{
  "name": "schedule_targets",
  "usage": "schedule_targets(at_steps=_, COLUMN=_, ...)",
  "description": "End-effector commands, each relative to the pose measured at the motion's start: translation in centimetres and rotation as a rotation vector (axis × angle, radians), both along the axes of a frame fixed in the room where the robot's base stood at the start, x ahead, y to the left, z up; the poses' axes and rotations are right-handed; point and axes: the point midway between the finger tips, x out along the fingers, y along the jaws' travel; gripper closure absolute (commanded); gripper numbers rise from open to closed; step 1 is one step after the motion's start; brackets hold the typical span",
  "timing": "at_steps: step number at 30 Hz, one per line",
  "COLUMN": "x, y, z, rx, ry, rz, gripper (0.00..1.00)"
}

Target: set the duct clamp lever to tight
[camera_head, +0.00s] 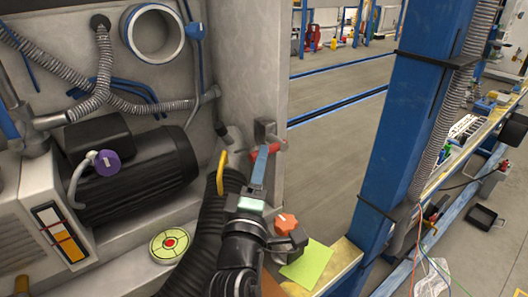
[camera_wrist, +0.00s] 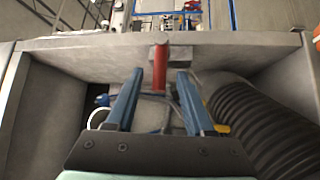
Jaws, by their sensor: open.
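A red lever (camera_head: 272,147) sticks out from a grey bracket (camera_head: 265,129) on the edge of the grey wall. In the wrist view the red lever (camera_wrist: 160,68) shows between my two blue fingers, with a gap on each side. My gripper (camera_wrist: 160,74) is open and its fingertips are level with the lever. In the head view my gripper (camera_head: 263,152) partly covers the lever. A yellow lever-like piece (camera_head: 221,172) stands beside the black corrugated duct (camera_head: 186,259). No label shows which one is the clamp lever.
The duct (camera_wrist: 262,125) runs close to my right finger in the wrist view. An orange knob (camera_head: 286,223) and a green sheet (camera_head: 306,264) lie near my wrist. A black motor (camera_head: 140,172) is at left. A blue post (camera_head: 408,110) stands at right.

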Motion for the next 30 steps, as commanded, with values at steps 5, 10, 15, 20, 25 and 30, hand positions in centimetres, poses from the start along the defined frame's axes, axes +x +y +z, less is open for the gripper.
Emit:
schedule_targets(at_steps=5, x=2.5, y=-0.5, z=0.3, rx=0.000, ry=-0.001, rz=-0.001, gripper=0.47)
schedule_targets(at_steps=10, x=3.7, y=-0.6, z=0.5, rx=0.001, ry=-0.001, rz=0.000, gripper=0.47)
schedule_targets(at_steps=15, x=4.1, y=-0.7, z=0.6, rx=0.000, ry=0.000, rz=0.001, gripper=0.47)
schedule_targets(at_steps=20, x=4.0, y=-0.7, z=0.6, rx=0.000, ry=0.000, rz=0.000, gripper=0.47)
schedule_targets(at_steps=25, x=4.0, y=-0.7, z=0.6, rx=0.000, ry=0.000, rz=0.000, gripper=0.74)
schedule_targets(at_steps=30, x=4.0, y=-0.7, z=0.6, rx=0.000, ry=0.000, rz=0.000, gripper=1.00)
